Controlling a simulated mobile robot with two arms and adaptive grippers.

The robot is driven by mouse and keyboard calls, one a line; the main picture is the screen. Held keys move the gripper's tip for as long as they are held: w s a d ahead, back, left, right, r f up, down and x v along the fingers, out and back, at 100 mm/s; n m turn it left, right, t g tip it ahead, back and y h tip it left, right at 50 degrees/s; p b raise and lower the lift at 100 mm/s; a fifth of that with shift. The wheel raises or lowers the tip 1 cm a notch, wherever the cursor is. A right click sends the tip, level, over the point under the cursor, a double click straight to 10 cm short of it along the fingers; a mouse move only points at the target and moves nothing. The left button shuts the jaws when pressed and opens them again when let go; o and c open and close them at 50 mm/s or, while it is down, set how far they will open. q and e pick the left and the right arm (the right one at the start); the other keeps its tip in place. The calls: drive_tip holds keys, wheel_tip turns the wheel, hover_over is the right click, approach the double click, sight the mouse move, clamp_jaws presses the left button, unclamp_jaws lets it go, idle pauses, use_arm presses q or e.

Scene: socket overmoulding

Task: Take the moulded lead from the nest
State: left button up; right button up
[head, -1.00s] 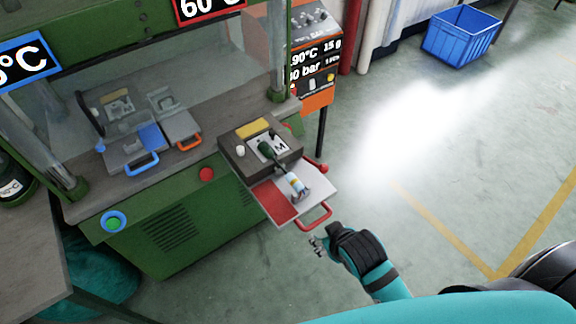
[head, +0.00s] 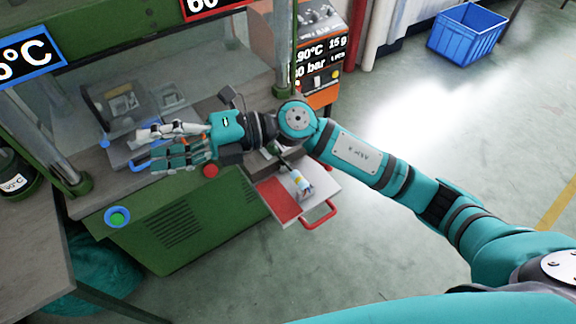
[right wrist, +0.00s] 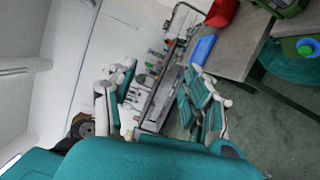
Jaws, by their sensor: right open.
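My right gripper (head: 147,150) is open and empty. It points left in front of the press bed, partly over the blue-handled slide (head: 138,163). In the right wrist view its fingers (right wrist: 160,85) are spread with nothing between them. A red-handled slide (head: 325,195) sticks out at the press's right, under my forearm. A small part with a white, yellow and blue body (head: 301,186) and a dark stem lies on it. I cannot tell whether it is the moulded lead. The block behind it is mostly hidden by my wrist. My left gripper is not in view.
The green press (head: 190,215) has a clear guard and posts above its bed. A red button (head: 211,170) and a green button (head: 117,217) are on its front. A control box (head: 318,65) stands behind my arm. The floor at right is open, with a blue crate (head: 467,32).

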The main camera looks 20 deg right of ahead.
wheel_tip(320, 180, down, 5)
drive_tip(key=d+n+g+h, duration=0.2)
drive_tip(key=n+h, duration=0.1)
drive_tip(key=h, duration=0.2)
drive_tip(key=t+h+p, duration=0.2)
drive_tip(key=h+p, duration=0.2)
drive_tip(key=h, duration=1)
hover_over(296, 173)
drive_tip(key=shift+m, duration=0.3)
drive_tip(key=f, duration=1.6)
drive_tip(key=shift+d+f, duration=0.1)
drive_tip(key=shift+d, duration=0.2)
drive_tip(key=shift+f, duration=0.6)
drive_tip(key=shift+a+f, duration=0.1)
drive_tip(key=shift+f, duration=0.15)
drive_tip(key=f+p, duration=0.1)
drive_tip(key=f, duration=0.1)
drive_tip(key=f+p, duration=0.1)
drive_tip(key=shift+s+a+f, duration=0.1)
drive_tip(key=shift+a+f, duration=0.1)
drive_tip(key=shift+f, duration=0.65)
clamp_jaws()
